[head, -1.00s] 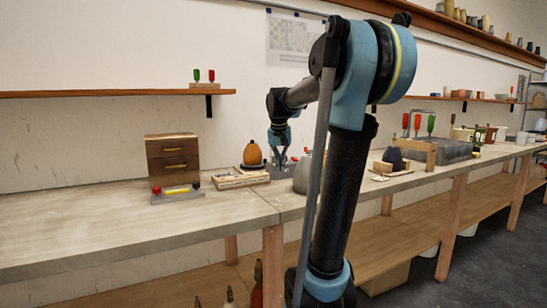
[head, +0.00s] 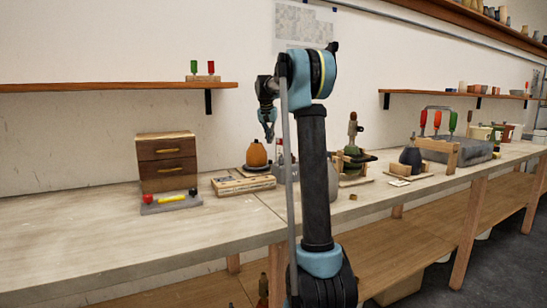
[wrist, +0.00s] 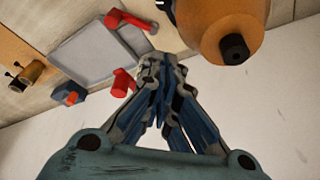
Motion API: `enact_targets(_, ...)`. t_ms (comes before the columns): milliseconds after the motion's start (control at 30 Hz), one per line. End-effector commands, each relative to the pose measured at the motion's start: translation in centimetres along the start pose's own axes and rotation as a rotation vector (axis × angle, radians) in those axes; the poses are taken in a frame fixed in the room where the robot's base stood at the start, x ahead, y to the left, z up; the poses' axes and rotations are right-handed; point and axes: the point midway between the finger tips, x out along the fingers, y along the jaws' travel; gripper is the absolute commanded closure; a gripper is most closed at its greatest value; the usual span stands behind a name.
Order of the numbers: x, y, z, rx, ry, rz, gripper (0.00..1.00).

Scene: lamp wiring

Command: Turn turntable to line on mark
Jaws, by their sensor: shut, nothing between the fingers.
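A rounded orange body (head: 256,154) with a dark top stands on a low dark base (head: 247,168) on the bench. The base may be the turntable; I cannot make out its line or mark. The orange body also shows in the wrist view (wrist: 218,25) at the upper right, with its black neck. My gripper (head: 270,136) is above and slightly right of the orange body, apart from it. In the wrist view my gripper (wrist: 162,62) has its fingers together, with nothing held.
A wooden drawer box (head: 166,160) stands to the left. A green-and-dark item (head: 352,160) is to the right. A grey tray with red handles (wrist: 100,58) shows in the wrist view.

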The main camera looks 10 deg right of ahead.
Motion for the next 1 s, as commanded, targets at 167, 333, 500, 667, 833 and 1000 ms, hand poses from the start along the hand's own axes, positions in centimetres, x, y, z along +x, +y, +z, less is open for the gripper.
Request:
enact_targets(167,1.3,1.3,-0.7,0.019,-0.002,0.005,1.00)
enact_targets(333,4.0,2.0,-1.0,0.026,-0.002,0.007,1.00)
enact_targets(500,6.9,2.3,-1.1,0.028,-0.002,0.008,1.00)
enact_targets(667,9.4,2.4,-1.1,0.028,-0.002,0.008,1.00)
enact_targets(833,10.0,2.4,0.1,0.027,-0.002,0.008,1.00)
enact_targets(1000,9.4,2.3,1.7,0.028,-0.002,0.008,1.00)
